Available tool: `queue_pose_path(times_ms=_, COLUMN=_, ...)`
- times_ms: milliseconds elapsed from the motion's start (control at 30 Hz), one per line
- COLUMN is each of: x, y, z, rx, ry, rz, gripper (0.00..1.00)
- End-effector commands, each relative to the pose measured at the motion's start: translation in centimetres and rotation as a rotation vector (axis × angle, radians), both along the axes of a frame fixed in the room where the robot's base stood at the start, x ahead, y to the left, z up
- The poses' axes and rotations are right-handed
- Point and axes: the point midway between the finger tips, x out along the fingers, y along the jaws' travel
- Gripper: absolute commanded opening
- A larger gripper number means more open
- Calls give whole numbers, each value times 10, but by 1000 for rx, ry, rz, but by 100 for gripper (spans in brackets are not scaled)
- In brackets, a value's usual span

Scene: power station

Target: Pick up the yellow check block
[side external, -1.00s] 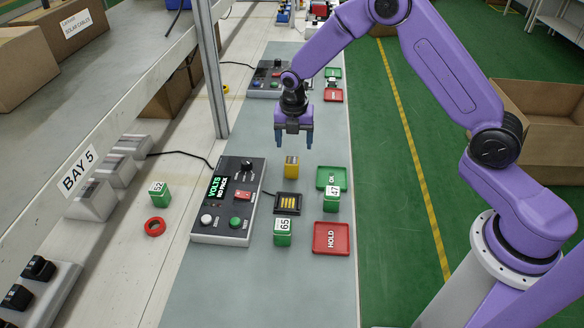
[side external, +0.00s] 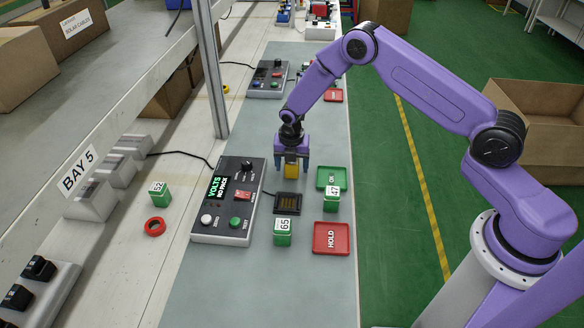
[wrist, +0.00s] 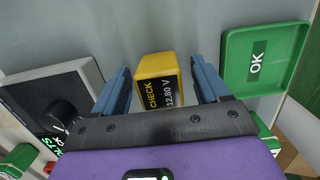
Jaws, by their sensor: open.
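The yellow check block (side external: 291,171) stands on the grey mat, just beyond the black slotted dock. My gripper (side external: 292,167) is lowered over it, with its blue fingers on either side of the block and its body hiding the block's top. In the wrist view the yellow check block (wrist: 156,82), with a dark label reading "CHECK 12.80 V", sits between the open fingers of my gripper (wrist: 160,85). A gap shows between the block and each finger there.
The tester box (side external: 229,201) stands left of the block. The black dock (side external: 287,202) is just in front. The green OK tray (side external: 333,178) and red HOLD tray (side external: 331,238) lie at right. Green blocks 47 (side external: 331,200) and 65 (side external: 283,232) stand nearby.

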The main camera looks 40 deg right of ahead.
Motion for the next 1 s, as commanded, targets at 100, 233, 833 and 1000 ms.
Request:
queue_pose_path(times_ms=100, x=0, y=0, z=-5, rx=0, ry=0, rz=0, gripper=74)
queue_pose_path(times_ms=233, x=0, y=0, z=-4, rx=1, ry=-1, rz=0, gripper=74)
queue_pose_path(times_ms=833, x=1, y=0, z=-2, rx=1, ry=-2, rz=-1, gripper=11)
queue_pose_path(times_ms=1000, x=1, y=0, z=8, rx=1, ry=-3, rz=-1, gripper=11)
